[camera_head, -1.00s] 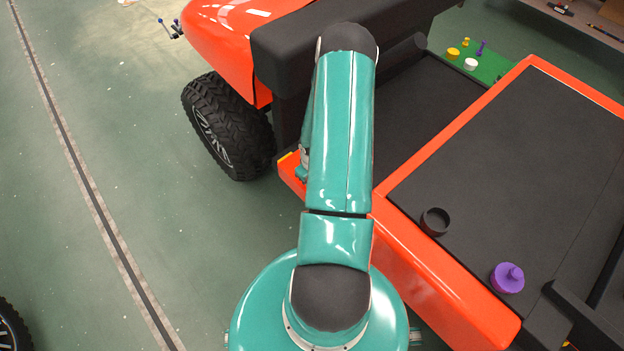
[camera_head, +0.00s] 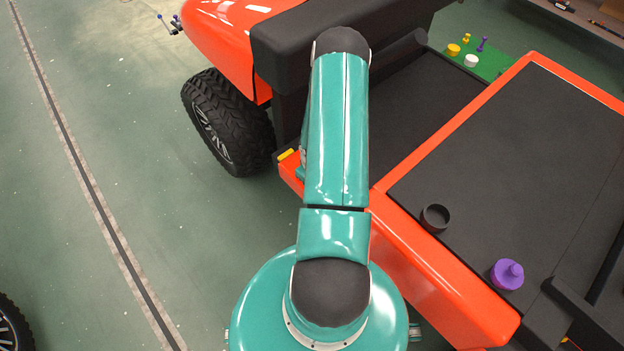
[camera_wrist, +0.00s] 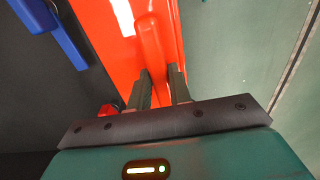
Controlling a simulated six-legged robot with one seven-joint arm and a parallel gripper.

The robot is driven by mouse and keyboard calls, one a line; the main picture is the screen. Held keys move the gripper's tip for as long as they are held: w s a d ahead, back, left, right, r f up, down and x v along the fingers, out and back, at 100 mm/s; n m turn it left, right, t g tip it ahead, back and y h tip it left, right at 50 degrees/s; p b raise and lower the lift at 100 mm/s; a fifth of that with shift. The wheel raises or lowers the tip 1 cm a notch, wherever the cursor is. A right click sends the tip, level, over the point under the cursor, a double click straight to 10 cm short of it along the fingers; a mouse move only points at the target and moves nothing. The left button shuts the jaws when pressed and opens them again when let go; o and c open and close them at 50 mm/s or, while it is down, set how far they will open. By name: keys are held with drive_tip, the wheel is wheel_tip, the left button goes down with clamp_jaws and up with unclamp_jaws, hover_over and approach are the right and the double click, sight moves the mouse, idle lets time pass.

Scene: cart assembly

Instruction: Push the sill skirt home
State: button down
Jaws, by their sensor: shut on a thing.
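In the wrist view my gripper (camera_wrist: 162,78) is shut on a raised orange-red bar (camera_wrist: 152,42) that stands up along a wider orange-red strip (camera_wrist: 107,42). I take the bar to be part of the sill skirt. Its lower end lies between the two dark fingers. In the head view my own teal arm hides my gripper and the held part. Orange sill bodywork (camera_head: 291,176) shows left of the arm, low on the cart's side behind the front wheel. I cannot tell whether any gap is left behind the skirt.
The black front tyre (camera_head: 228,125) is left of my arm. A black cup (camera_head: 435,218) and a purple knobbed piece (camera_head: 507,274) stand on the dark seat deck (camera_head: 530,150). A blue part (camera_wrist: 60,38) shows upper left in the wrist view. Green floor (camera_head: 120,130) is open on the left.

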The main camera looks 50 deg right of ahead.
drive_tip(key=shift+f, duration=0.35)
drive_tip(key=c, duration=1.2)
unclamp_jaws()
wheel_tip(320, 180, up, 14)
drive_tip(key=shift+f, duration=0.1)
